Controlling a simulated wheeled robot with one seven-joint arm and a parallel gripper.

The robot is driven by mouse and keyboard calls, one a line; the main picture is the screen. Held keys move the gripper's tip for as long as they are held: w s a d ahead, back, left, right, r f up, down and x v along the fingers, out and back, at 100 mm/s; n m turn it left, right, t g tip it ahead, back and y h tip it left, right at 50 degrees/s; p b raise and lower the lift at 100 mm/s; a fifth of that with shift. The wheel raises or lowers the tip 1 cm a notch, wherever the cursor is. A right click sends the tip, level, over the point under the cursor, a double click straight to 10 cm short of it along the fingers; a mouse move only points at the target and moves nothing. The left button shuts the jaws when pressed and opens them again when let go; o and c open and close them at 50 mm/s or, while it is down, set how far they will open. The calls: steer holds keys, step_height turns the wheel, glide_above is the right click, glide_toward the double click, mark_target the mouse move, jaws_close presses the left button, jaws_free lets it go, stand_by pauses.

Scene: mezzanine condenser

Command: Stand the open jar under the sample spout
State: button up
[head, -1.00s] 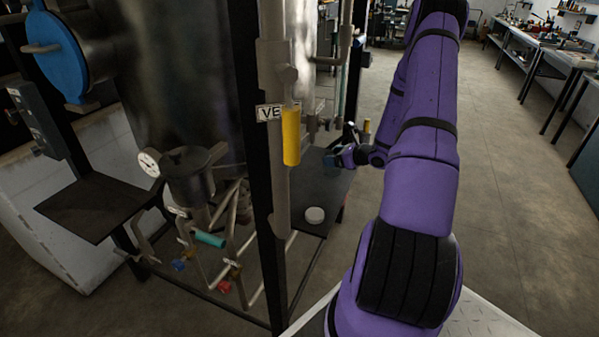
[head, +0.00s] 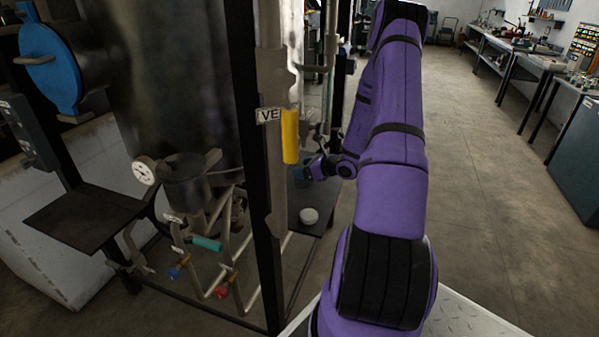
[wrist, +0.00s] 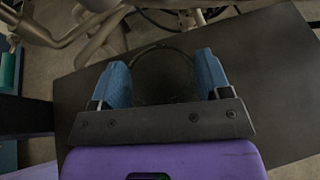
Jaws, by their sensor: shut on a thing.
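My gripper (wrist: 163,78) has blue fingers, and in the wrist view they are closed on either side of a dark, see-through round jar (wrist: 163,62). The jar's curved rim shows between the fingers, over the dark shelf (wrist: 280,75). Whether its base touches the shelf I cannot tell. In the head view my gripper (head: 303,172) is small and sits over the shelf, just right of the yellow sleeve; the jar is hard to make out there. I cannot pick out the sample spout for sure.
A black upright post (head: 258,180) and a pipe with a yellow sleeve (head: 290,136) stand left of my gripper. Bent grey pipes (wrist: 95,25) run past the shelf's edge in the wrist view. Open floor (head: 480,180) lies to the right.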

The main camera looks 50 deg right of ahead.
steer(key=shift+a+f, duration=0.1)
steer(key=shift+a, duration=0.2)
steer(key=shift+d+f, duration=0.2)
steer(key=shift+d, duration=0.1)
steer(key=shift+a, duration=0.1)
steer(key=shift+f, duration=0.15)
steer(key=o, duration=1.1)
steer(key=shift+c, duration=0.2)
steer(key=shift+r, duration=0.2)
steer(key=s+d, duration=0.1)
steer(key=s, duration=0.7)
steer(key=s+d, duration=0.1)
steer(key=s, duration=0.4)
steer(key=shift+d+r, duration=0.2)
steer(key=shift+d, duration=0.15)
